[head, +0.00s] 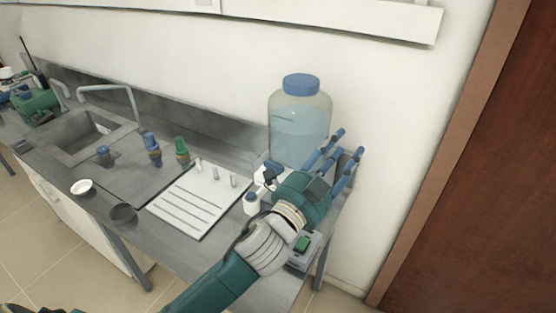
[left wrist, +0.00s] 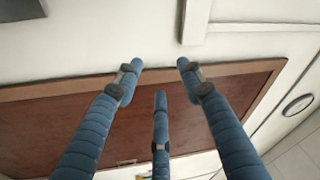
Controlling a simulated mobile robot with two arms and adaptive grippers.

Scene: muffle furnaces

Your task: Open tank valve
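A clear tank (head: 299,132) with a blue lid (head: 301,84) stands at the right end of the counter against the wall, with bluish liquid inside. My left gripper (head: 342,150) is in front of its lower right side, with blue fingers spread and empty. In the left wrist view, the three fingers of the gripper (left wrist: 160,80) are apart with nothing between them, facing the wall and a brown door. The tank's valve cannot be made out clearly; my gripper and small white items cover the tank's lower front. My right gripper is not in view.
A white tray (head: 190,212) lies left of my arm. Small white bottles (head: 251,203) stand close to my gripper. A device with a green top (head: 302,244) sits under my wrist. A sink (head: 90,135) is at the far left. The brown door (head: 480,170) is at right.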

